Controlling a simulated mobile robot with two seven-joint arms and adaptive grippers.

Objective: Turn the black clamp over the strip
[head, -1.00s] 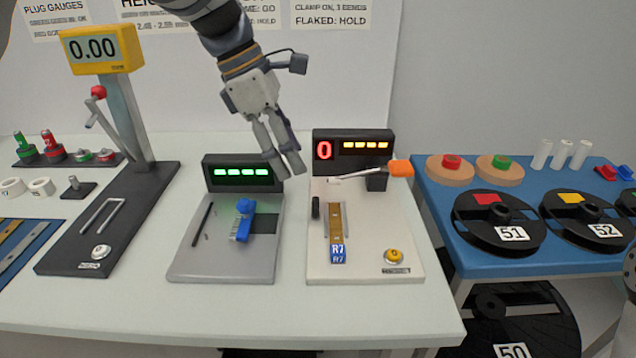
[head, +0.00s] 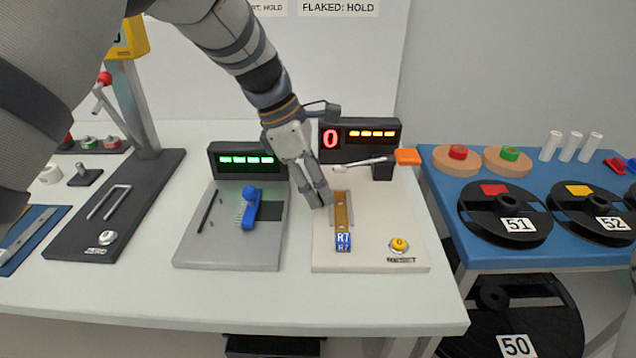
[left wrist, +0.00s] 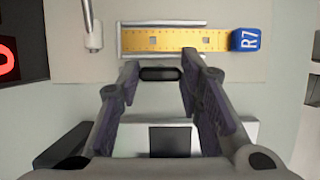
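The strip (head: 341,211) is a gold band with a blue R7 end block (head: 343,241), lying on the cream station (head: 381,223). It also shows in the left wrist view (left wrist: 175,40). The black clamp (left wrist: 160,74) is a small dark bar beside the strip, not over it. In the head view my left gripper hides the clamp. My left gripper (head: 325,201) points down at the strip's left side. In the left wrist view its fingers (left wrist: 160,66) are apart, one on each side of the clamp, with small gaps showing.
A display with a red 0 (head: 331,138) and an orange-ended lever (head: 407,157) stand behind the strip. A yellow RESET button (head: 399,244) is to its right. A grey station with a blue brush (head: 251,209) is to the left. A blue table (head: 452,237) holds reels.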

